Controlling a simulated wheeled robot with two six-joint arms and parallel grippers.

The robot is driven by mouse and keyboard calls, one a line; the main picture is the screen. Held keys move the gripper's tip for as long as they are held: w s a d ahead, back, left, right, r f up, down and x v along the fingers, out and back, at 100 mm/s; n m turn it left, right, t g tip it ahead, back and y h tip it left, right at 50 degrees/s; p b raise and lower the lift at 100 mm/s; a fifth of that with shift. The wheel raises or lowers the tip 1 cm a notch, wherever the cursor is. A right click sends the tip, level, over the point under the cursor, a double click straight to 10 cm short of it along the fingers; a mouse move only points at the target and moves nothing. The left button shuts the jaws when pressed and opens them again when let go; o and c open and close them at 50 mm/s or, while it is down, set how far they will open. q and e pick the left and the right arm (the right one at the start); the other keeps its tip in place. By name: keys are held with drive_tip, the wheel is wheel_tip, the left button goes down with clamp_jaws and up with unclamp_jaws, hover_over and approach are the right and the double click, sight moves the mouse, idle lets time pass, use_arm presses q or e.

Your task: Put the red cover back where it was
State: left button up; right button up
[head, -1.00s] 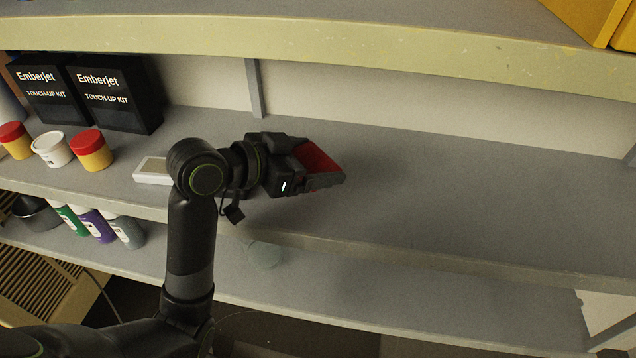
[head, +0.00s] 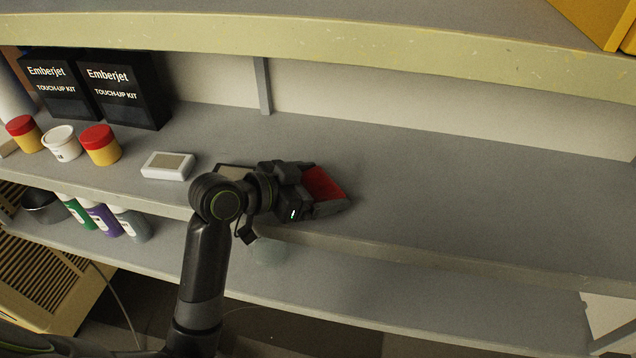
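The red cover (head: 322,184) is a flat red piece between the fingers of my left gripper (head: 328,193). The gripper is shut on it and points right, low over the middle shelf (head: 450,210), near its front edge. The fingers and gripper body hide part of the cover. I cannot tell whether the cover touches the shelf. My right gripper is not in view.
A grey-white box-like device (head: 167,166) lies left of my wrist. A dark flat item (head: 235,171) is partly hidden behind the wrist. Red-lidded jars (head: 101,146), a white tub (head: 62,144) and black Emberjet boxes (head: 128,92) stand left. The shelf's right side is clear.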

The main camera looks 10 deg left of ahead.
use_arm(q)
drive_tip(key=shift+o, duration=0.7)
drive_tip(key=shift+r, duration=0.2)
drive_tip(key=v, duration=0.7)
drive_tip(key=shift+s+a+b, duration=0.25)
drive_tip(key=shift+a+b, duration=0.05)
drive_tip(key=shift+b, duration=0.05)
drive_tip(key=shift+v, duration=1.75)
drive_tip(key=shift+s+a+r, duration=0.2)
drive_tip(key=shift+s, duration=0.15)
drive_tip(key=shift+a, duration=0.1)
